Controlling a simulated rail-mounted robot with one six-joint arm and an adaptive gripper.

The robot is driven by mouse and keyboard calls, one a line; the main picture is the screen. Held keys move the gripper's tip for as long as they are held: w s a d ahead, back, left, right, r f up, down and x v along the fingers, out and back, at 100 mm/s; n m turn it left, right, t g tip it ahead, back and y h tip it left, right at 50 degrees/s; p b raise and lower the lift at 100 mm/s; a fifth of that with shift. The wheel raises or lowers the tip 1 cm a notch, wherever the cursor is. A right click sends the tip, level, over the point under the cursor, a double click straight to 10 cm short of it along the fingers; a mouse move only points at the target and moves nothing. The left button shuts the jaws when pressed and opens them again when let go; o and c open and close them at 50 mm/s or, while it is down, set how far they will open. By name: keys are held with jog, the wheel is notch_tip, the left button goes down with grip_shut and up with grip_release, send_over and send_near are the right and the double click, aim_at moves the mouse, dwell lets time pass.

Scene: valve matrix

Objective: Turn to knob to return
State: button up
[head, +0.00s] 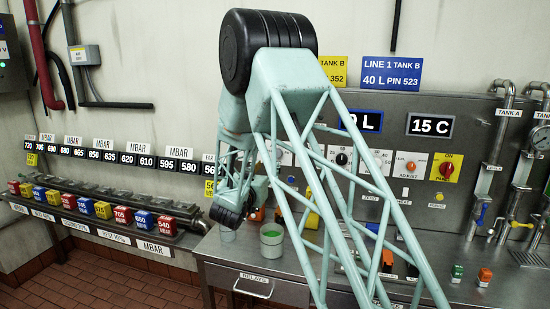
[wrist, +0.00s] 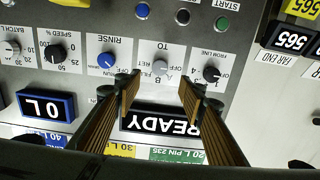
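A grey knob (wrist: 160,67) sits on a white plate in the wrist view, which shows the panel upside down. The plate is marked "TO", with "RET" and "OFF" among its positions. The exact pointer angle is too small to tell. My gripper (wrist: 159,90) is open and empty. Its two brown-lined fingers point at the panel, their tips to the left and right of the knob and slightly lower in the picture. I cannot tell how far the tips are from the panel. My arm hides this knob in the head view.
A blue RINSE knob (wrist: 105,61) and a black FROM LINE knob (wrist: 211,74) flank it closely. A READY display (wrist: 160,119) lies between the fingers in the picture.

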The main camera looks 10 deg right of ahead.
jog(key=shift+w+d, duration=0.1)
jog(key=shift+w, duration=0.05)
jog(key=b+x, duration=0.1)
jog(key=x, duration=1.2)
jog(key=shift+w+d, duration=0.2)
jog(key=c, duration=0.8)
jog(key=shift+c, duration=0.2)
